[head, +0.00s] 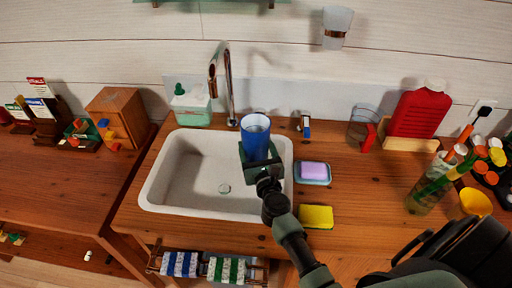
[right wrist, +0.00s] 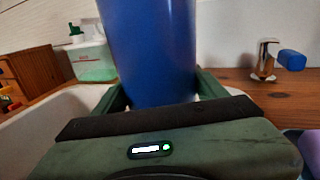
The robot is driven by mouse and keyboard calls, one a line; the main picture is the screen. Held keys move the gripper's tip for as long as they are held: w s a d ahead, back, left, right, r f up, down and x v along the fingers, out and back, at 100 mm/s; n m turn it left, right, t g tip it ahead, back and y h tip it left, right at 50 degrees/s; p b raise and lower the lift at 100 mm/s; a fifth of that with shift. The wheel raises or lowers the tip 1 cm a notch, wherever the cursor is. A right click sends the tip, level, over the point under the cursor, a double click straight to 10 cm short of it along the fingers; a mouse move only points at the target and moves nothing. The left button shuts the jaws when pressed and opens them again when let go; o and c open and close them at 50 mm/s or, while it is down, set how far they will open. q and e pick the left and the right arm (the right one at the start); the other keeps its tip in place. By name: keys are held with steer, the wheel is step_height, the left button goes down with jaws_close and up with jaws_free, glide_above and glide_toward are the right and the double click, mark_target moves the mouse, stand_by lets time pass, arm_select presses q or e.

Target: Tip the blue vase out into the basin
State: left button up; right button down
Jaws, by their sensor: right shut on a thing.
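The blue vase (head: 256,140) is upright in my right gripper (head: 262,160), above the right side of the basin. Its open top faces up; I cannot tell what is inside. In the right wrist view the vase (right wrist: 150,50) stands between the two green fingers (right wrist: 160,98), which are shut on it. The white basin (head: 165,190) is set in the wooden counter, with a drain at its bottom. My arm and the vase cover part of its right rim. My left gripper is not in view.
A curved metal tap (head: 229,85) rises behind the basin, beside a soap bottle (head: 191,105). A purple soap on a dish (head: 313,173) and a yellow sponge (head: 316,216) lie right of the basin. A glass with sticks (head: 430,185) stands farther right. The basin's left part is clear.

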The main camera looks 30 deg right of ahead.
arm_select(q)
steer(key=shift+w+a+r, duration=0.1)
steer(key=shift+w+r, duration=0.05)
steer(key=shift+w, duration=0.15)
arm_select(e)
steer(key=shift+r, duration=0.2)
